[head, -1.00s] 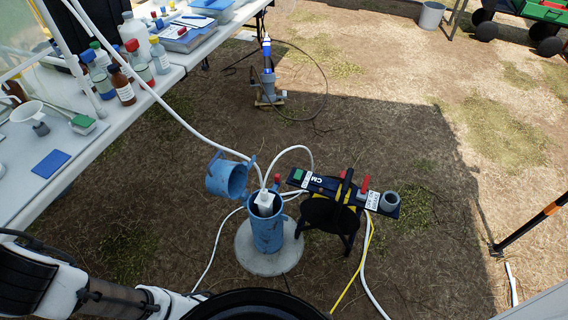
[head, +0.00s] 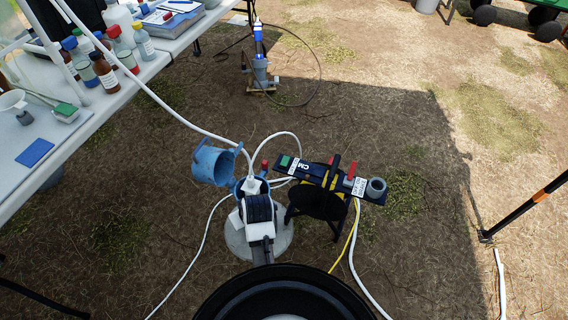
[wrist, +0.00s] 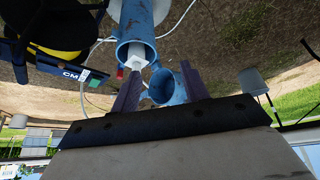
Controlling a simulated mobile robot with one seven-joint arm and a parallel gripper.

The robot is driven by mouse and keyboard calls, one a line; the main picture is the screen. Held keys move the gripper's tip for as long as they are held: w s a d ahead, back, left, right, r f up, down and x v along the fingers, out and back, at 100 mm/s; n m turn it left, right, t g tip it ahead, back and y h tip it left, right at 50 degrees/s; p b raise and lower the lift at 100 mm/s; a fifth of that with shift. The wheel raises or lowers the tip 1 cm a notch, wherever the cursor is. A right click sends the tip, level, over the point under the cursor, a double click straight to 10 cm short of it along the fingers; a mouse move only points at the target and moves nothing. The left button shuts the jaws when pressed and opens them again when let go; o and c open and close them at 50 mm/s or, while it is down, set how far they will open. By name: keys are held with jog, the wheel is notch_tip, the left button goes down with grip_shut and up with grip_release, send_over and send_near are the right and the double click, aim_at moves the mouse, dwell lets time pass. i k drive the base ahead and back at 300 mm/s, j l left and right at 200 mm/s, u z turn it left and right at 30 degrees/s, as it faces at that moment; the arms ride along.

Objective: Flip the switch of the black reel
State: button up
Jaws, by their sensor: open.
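The black reel (head: 318,203) stands on legs right of the blue well pipe in the head view. A dark panel across its top carries "CM" lettering, a green piece (head: 285,161) at its left end, red levers (head: 350,170) and a grey ring. In the wrist view the reel (wrist: 35,50) is at upper left, with its green end (wrist: 94,83) left of my fingers. My gripper (wrist: 160,88) is open and empty, its fingers apart before the blue pipe (wrist: 133,35). In the head view my arm covers much of the pipe; the fingertips are hidden.
The blue cap (head: 214,165) hangs open beside the pipe. White hoses arch near the reel, and a yellow line runs down from it. A table (head: 75,135) with bottles stands at left. A black pole (head: 520,212) is at right.

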aim_at(285, 161)
jog(key=i+l+u, duration=0.15)
jog(key=l, duration=0.2)
jog(key=i+l+u, duration=0.15)
jog(key=i+l, duration=0.15)
jog(key=i+l+u, duration=0.15)
jog(key=l, duration=0.25)
